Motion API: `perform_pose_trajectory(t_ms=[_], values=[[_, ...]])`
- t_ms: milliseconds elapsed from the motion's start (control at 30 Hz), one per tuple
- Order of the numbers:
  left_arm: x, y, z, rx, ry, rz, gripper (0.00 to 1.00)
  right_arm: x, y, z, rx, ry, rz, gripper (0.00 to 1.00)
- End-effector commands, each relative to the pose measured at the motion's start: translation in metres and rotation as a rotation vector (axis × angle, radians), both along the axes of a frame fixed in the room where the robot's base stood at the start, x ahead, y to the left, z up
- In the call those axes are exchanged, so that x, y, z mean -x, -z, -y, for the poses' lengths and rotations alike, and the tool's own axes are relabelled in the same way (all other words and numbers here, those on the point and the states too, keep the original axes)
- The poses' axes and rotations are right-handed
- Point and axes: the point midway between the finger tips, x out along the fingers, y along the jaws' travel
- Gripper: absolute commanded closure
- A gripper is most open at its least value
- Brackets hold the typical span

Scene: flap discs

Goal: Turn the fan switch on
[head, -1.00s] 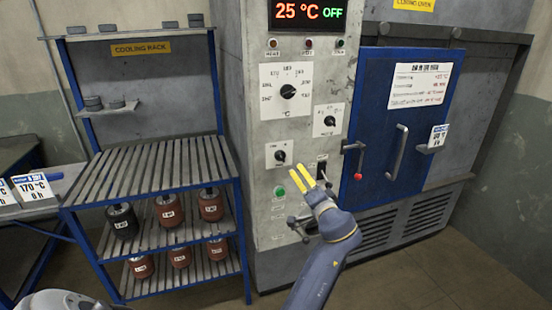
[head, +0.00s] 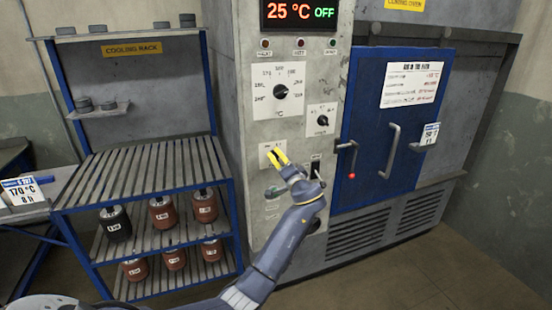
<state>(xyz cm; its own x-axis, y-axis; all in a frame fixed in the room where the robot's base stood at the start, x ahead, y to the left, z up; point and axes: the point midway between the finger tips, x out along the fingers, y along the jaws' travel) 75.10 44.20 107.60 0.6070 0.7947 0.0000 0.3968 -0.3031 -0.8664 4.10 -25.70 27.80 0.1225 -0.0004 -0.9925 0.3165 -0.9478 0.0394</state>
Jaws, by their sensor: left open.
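The grey oven control panel (head: 255,215) stands in the middle of the head view. My left gripper (head: 276,155), with yellow fingertips, is open in front of the small dial plate (head: 264,148) on the panel's left. It hides most of that plate's dial; I cannot tell whether it touches. A black switch (head: 315,168) sits lower right of the fingertips, beside my wrist. The labels are too small to read, so I cannot tell which control is the fan switch. The display (head: 300,14) reads 25 °C OFF. My right gripper is not in view.
Larger dials (head: 282,91) and (head: 322,120) sit above the gripper. The blue oven door (head: 365,150) is shut, its red-tipped lever (head: 351,174) hanging near the panel. The cooling rack (head: 139,172) stands left, with several labelled cylinders on its lower shelves.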

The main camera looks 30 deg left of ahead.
Motion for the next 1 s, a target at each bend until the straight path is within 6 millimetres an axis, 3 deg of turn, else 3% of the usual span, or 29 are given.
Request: perform_pose_trajectory(t_ms=[300,800,1000], values=[[-0.019,0.0,-0.025,-0.001,0.0,0.0,0.39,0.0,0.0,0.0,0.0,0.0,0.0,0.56],[-0.023,0.0,-0.03,0.0,-0.001,0.0,0.4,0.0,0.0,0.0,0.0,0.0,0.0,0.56],[-0.023,0.0,-0.03,0.0,-0.001,0.0,0.63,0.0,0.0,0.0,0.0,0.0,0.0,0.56]])
